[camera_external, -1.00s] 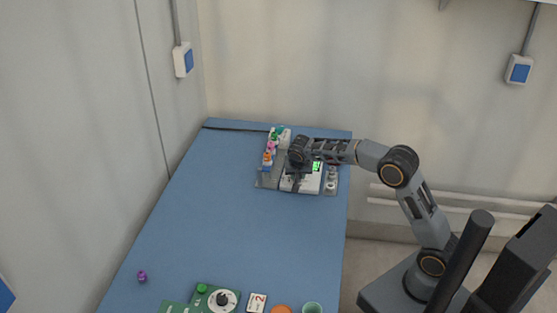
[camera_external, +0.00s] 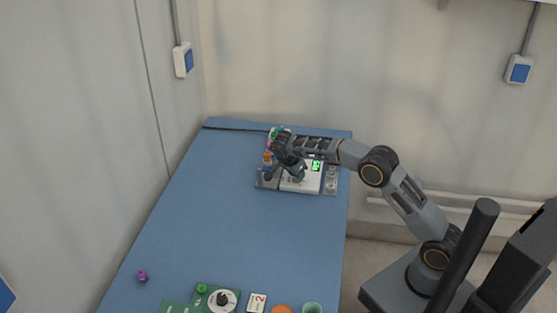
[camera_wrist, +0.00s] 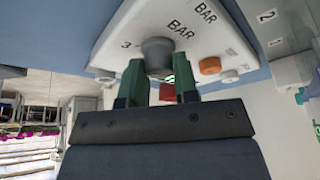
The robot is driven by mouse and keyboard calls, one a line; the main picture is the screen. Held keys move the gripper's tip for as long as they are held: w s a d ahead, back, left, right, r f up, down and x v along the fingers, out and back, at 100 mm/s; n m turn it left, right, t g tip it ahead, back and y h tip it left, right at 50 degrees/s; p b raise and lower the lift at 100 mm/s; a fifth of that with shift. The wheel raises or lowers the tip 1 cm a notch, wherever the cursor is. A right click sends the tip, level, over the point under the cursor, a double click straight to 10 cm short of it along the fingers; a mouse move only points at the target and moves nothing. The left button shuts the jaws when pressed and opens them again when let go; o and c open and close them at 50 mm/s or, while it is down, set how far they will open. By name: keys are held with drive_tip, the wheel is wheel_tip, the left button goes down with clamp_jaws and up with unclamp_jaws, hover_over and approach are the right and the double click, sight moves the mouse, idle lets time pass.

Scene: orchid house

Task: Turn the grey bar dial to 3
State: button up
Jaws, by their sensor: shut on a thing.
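The grey bar dial (camera_wrist: 158,50) is a round knob on a white panel (camera_wrist: 115,58) in the wrist view. A printed "3" is on the panel left of the dial, and "BAR" labels are to its right. My gripper (camera_wrist: 160,76) has its two green fingertips on either side of the dial and is shut on it. The dial's pointer is not visible, so its setting cannot be read. In the external view my gripper (camera_external: 298,175) is tilted over the white panel and hides the dial. A green lit display (camera_external: 316,165) shows on the panel.
In the wrist view an orange button (camera_wrist: 210,65) and a red part (camera_wrist: 167,92) are close to my fingers. Colored parts stand left of the panel. The blue table (camera_external: 220,220) is clear in the middle, with a green board (camera_external: 205,300) at the front.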

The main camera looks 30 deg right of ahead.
drive_tip(key=shift+m+g+p, duration=0.4)
drive_tip(key=shift+m+p, duration=0.15)
drive_tip(key=shift+m, duration=0.45)
drive_tip(key=o, duration=0.9)
drive_tip(key=p+v, duration=0.4)
drive_tip(key=v, duration=0.9)
drive_tip(key=shift+w+a+r, duration=0.1)
drive_tip(key=shift+r, duration=0.25)
